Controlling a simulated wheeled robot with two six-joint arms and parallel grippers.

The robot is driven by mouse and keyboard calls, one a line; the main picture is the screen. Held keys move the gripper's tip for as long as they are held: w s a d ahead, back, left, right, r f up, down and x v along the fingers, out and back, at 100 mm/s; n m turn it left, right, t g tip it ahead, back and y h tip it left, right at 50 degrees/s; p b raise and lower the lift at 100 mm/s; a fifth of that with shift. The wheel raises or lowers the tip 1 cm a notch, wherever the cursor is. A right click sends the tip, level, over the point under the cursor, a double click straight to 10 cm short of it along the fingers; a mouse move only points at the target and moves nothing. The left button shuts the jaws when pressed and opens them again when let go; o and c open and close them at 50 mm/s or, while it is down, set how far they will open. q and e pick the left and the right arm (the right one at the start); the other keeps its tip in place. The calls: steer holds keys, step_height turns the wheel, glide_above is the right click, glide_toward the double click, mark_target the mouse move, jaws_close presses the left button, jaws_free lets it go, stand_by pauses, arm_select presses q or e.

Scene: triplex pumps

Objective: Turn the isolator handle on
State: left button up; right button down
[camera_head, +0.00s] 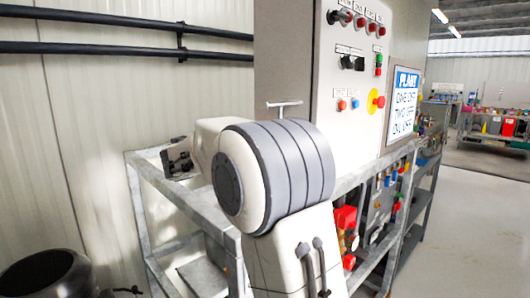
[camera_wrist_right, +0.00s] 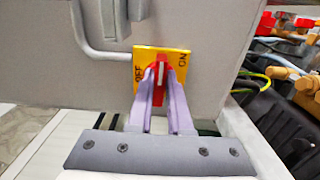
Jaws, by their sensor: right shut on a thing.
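The isolator handle (camera_wrist_right: 161,61) is red with a pale stripe and sits on a yellow plate (camera_wrist_right: 181,57) in the right wrist view. The plate reads OFF on the left and ON on the right. The visible top of the handle stands about upright between the two words. My right gripper (camera_wrist_right: 161,74) has its two pale purple fingers shut on the handle, covering its lower part. In the head view my arm stands in front, and I cannot make out the isolator there. My left gripper is not in view.
A control panel (camera_head: 357,80) with buttons and a PLANT sign (camera_head: 403,98) stands behind my arm. A grey metal frame (camera_head: 150,178) runs below it, holding red fittings (camera_head: 345,217). Clear floor (camera_head: 455,230) lies at the right. A pipe (camera_wrist_right: 90,42) runs beside the isolator.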

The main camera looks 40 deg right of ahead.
steer(key=shift+f, duration=0.1)
stand_by(0.3)
steer(key=c, duration=0.8)
jaws_free()
steer(key=shift+c, duration=0.2)
steer(key=shift+a, duration=0.1)
steer(key=a, duration=1)
steer(key=shift+s+a, duration=0.15)
steer(key=shift+s, duration=0.3)
steer(key=shift+a, duration=0.1)
